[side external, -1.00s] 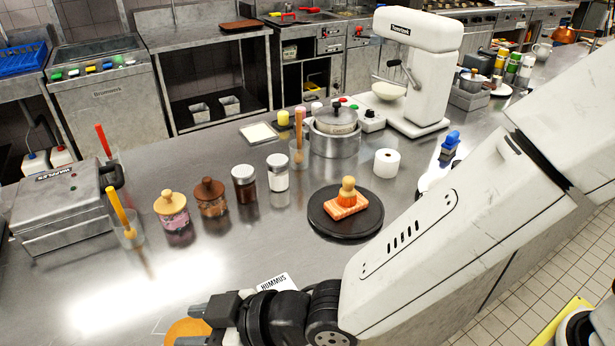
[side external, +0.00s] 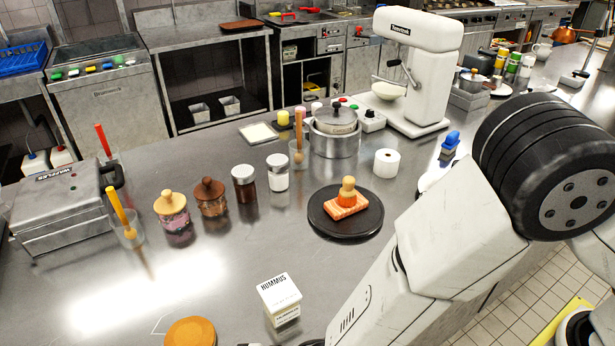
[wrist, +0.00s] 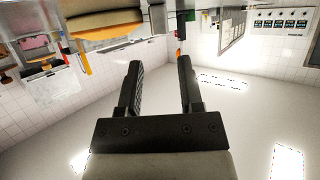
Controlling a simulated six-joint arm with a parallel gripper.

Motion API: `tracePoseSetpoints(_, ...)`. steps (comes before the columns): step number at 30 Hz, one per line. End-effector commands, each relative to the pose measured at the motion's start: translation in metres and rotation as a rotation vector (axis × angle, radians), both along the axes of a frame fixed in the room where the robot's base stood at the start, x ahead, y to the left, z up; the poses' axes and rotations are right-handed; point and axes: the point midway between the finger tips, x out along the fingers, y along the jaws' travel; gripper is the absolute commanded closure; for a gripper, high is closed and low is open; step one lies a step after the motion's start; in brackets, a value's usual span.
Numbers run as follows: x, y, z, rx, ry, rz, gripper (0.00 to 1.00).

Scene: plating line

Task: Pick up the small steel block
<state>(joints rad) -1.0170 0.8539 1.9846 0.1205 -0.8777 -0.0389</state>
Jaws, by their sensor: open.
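I cannot make out a small steel block in either view. My gripper (wrist: 159,75) shows in the wrist view with its two dark fingers spread apart and nothing between them. In the side view the gripper is almost wholly below the bottom edge of the picture, and my arm covers the lower right of the counter. The wrist camera faces pale walls and ceiling, with no block in front of the fingers.
On the steel counter (side external: 110,285) stand a hummus carton (side external: 280,298), an orange-brown round item (side external: 190,332), several jars, a black round plate (side external: 325,226) holding an orange slab (side external: 345,206), a white roll (side external: 386,163) and a waffle maker (side external: 60,208). The front-left counter is mostly clear.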

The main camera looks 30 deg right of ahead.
Motion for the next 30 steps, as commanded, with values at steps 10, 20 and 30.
tracePoseSetpoints(10, 0.009, 0.011, -0.006, 0.000, 0.000, 0.000, 0.53)
tracePoseSetpoints(20, 0.015, 0.019, -0.010, -0.001, 0.001, 0.000, 0.53)
tracePoseSetpoints(30, 0.023, 0.030, -0.013, -0.001, 0.000, -0.001, 0.53)
